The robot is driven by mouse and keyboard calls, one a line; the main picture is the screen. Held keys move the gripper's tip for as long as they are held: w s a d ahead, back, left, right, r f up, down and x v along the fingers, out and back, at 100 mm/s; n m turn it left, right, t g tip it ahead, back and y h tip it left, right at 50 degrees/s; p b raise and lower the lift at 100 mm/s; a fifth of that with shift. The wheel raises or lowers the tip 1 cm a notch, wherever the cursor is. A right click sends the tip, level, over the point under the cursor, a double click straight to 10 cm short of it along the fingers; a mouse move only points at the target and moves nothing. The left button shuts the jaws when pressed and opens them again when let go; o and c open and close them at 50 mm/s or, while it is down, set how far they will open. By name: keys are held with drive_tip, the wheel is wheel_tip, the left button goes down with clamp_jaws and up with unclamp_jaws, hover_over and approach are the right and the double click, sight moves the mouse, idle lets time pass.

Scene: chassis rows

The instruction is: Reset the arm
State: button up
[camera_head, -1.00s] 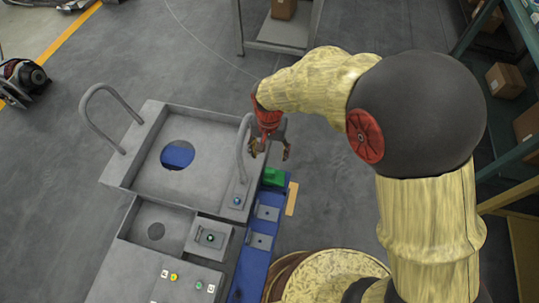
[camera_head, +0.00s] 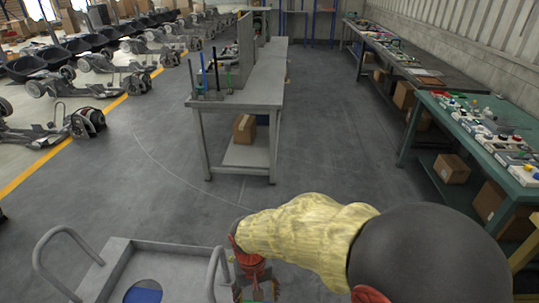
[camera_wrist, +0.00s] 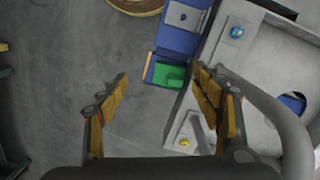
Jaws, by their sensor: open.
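My gripper (camera_head: 258,291) is at the bottom edge of the head view, partly cut off, beside the right handle of a grey cart (camera_head: 115,270). In the wrist view my gripper (camera_wrist: 160,78) has its two yellow-padded fingers spread apart with nothing between them that it holds. A green block (camera_wrist: 171,76) on a blue tray (camera_wrist: 178,40) shows beyond the fingertips, nearer the right finger. My arm bends above the cart's right side.
The cart's curved handle (camera_wrist: 285,125) is close by the right finger. A grey workbench (camera_head: 255,85) stands ahead and a green-topped table (camera_head: 470,135) at the right. Grey floor between them is clear. Chassis rows (camera_head: 110,65) lie at the left.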

drive_tip(key=s+d+r+m+t, duration=0.1)
drive_tip(key=s+d+r+t, duration=0.2)
drive_tip(key=d+r, duration=0.8)
drive_tip(key=s+d+r+m+t+p, duration=0.1)
drive_tip(key=s+d+r+t, duration=0.2)
drive_tip(key=s+d+r, duration=0.3)
drive_tip(key=d+r, duration=0.5)
drive_tip(key=r, duration=0.2)
drive_tip(key=shift+d+r+m+y, duration=0.25)
drive_tip(key=shift+r+m+y, duration=0.05)
drive_tip(key=shift+r+m, duration=0.1)
drive_tip(key=shift+c, duration=0.5)
